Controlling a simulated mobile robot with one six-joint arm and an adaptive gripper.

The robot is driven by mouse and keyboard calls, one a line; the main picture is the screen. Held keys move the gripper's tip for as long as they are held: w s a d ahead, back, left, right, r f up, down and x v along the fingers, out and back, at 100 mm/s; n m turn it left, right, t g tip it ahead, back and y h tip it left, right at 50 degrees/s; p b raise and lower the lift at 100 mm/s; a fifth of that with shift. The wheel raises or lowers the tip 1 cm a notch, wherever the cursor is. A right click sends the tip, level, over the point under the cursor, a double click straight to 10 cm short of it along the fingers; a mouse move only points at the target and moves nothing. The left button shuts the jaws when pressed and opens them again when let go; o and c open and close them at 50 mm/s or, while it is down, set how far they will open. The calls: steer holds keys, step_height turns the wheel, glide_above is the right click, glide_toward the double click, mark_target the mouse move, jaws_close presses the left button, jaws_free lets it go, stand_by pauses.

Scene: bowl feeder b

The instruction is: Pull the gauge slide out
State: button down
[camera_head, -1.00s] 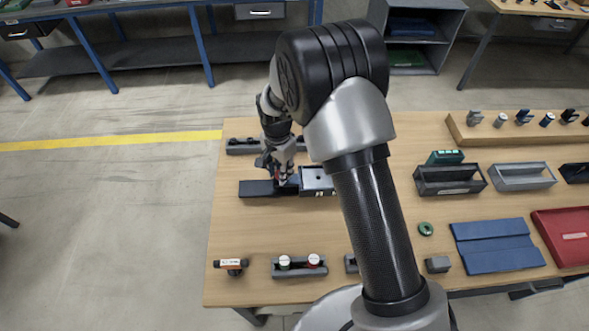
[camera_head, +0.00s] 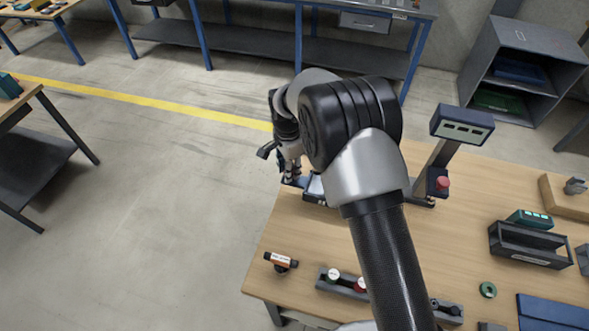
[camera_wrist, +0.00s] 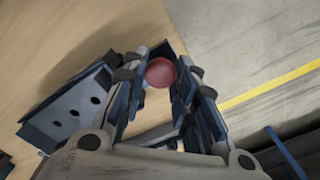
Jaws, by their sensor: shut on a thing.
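In the wrist view my gripper (camera_wrist: 160,72) is shut on a red ball knob (camera_wrist: 159,72), with one finger on each side of it. Dark blue parts show around and beyond the fingers; the gauge slide under the knob is mostly hidden by them. A grey plate with dark holes (camera_wrist: 80,105) in a dark frame lies to the left of the fingers. In the head view my gripper (camera_head: 290,174) is low at the table's far left edge. The gauge fixture (camera_head: 314,187) shows just right of it, partly hidden by my arm.
The wooden table (camera_head: 310,235) is bare in front of the fixture. An orange-banded tool (camera_head: 281,262) and a grey holder (camera_head: 340,284) lie nearer. A display on a post (camera_head: 462,125) with a red button (camera_head: 442,183) stands right of my arm. Open floor lies left.

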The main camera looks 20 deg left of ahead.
steer(key=shift+a+r, duration=0.1)
steer(key=shift+a, duration=0.15)
steer(key=c, duration=1.2)
jaws_free()
steer(key=shift+a, duration=0.1)
steer(key=shift+c, duration=0.2)
step_height(320, 180, up, 12)
